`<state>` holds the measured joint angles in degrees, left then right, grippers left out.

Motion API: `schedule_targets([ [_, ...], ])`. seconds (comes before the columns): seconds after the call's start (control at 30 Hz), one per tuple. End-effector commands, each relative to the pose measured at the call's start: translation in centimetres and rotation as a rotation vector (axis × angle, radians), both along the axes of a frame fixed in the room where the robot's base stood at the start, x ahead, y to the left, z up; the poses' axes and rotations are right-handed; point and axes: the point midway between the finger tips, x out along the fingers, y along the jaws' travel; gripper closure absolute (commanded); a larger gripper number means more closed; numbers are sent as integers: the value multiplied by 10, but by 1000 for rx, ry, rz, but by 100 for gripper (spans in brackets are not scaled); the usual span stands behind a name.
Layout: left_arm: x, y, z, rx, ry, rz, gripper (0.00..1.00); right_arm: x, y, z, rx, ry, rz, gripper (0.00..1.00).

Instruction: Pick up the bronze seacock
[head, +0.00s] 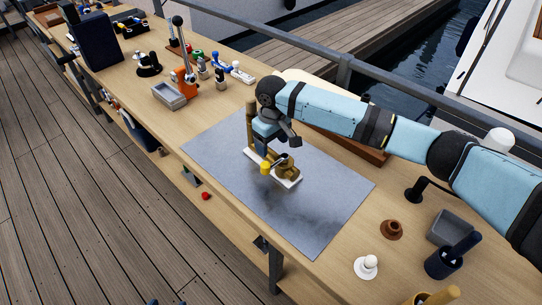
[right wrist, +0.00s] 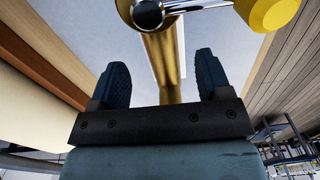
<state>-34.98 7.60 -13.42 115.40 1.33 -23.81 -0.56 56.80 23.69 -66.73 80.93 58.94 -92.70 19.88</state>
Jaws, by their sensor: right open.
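The bronze seacock (head: 288,171) sits on a narrow white base on the grey mat (head: 325,205), with a yellow handle end (head: 265,168) at its left. My right gripper (head: 268,150) is just above and behind it, pointing down, and partly hides it. In the right wrist view the two dark fingers (right wrist: 164,80) are open. A bronze, pipe-like length of the seacock (right wrist: 160,62) shows between and beyond them, and I cannot tell whether they touch it. The yellow end (right wrist: 268,14) shows at the top right. My left gripper is not in view.
A tan upright post (head: 250,118) stands close to my right gripper's left. A grey tray (head: 169,95) and an orange lever tool (head: 185,80) are farther left. A brown knob (head: 392,230), a white fitting (head: 367,266) and a dark cup (head: 442,264) stand right. The mat's front is clear.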

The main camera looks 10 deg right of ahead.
Motion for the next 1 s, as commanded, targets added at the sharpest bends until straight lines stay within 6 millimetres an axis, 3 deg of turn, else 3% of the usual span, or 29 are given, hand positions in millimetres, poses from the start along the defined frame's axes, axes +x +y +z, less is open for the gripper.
schedule_targets([
  [0.33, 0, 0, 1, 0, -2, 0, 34, -5, -2, -45, -1, 0, 0, 29],
  [0.63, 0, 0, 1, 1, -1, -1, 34, -5, -2, -51, -1, 0, 1, 29],
  [0.93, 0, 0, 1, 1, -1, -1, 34, -5, -2, -51, -1, -1, 0, 95],
  [1.0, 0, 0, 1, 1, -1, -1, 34, -4, -2, -49, 0, -2, 1, 100],
])
